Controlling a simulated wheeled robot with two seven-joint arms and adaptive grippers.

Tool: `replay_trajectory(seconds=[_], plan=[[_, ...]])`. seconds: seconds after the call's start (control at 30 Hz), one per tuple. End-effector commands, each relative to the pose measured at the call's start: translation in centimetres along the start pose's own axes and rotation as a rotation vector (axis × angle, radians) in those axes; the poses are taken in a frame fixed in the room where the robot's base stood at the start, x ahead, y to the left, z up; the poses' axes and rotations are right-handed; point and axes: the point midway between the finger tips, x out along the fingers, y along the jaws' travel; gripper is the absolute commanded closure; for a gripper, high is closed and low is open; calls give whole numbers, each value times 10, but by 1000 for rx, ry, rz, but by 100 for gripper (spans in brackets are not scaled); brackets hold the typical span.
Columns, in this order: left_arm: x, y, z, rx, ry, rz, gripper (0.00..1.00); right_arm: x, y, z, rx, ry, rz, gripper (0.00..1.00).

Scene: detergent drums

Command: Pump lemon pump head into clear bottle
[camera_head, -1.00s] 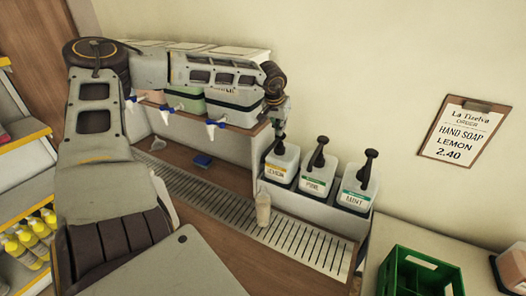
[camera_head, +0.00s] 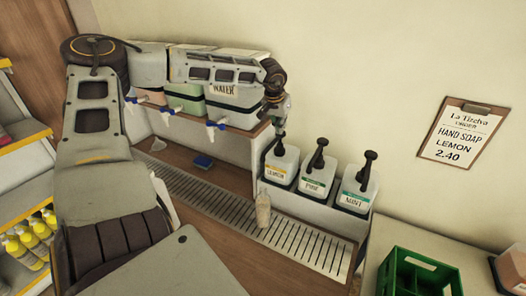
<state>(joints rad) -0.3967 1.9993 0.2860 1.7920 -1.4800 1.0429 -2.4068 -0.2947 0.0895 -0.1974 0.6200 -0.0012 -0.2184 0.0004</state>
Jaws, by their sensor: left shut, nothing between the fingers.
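The lemon drum (camera_head: 279,168) is a white container with a yellow label, at the left of a row of three in the head view. Its dark pump head is mostly hidden by my left gripper (camera_head: 280,132), which is shut and empty right above it; I cannot tell whether they touch. The clear bottle (camera_head: 263,211) stands upright on the slatted drip tray (camera_head: 215,203) in front of the lemon drum. It looks pale beige; its fill level is too small to tell. My right gripper is out of view.
The pine drum (camera_head: 317,178) and mint drum (camera_head: 357,187) stand right of lemon with dark pumps. Drums with blue taps (camera_head: 222,124) sit on a shelf behind my left arm. A green crate (camera_head: 420,272) is at lower right.

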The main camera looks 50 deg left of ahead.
Motion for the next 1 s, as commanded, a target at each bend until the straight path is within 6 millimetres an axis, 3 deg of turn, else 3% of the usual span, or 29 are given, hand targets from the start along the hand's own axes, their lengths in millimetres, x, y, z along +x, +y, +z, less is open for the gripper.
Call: replay_trajectory(seconds=[0.5, 1.0], plan=[[-25, 0, -11, 1, 0, -1, 100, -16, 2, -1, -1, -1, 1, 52], [-25, 0, -11, 0, 1, 0, 100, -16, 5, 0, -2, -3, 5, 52]])
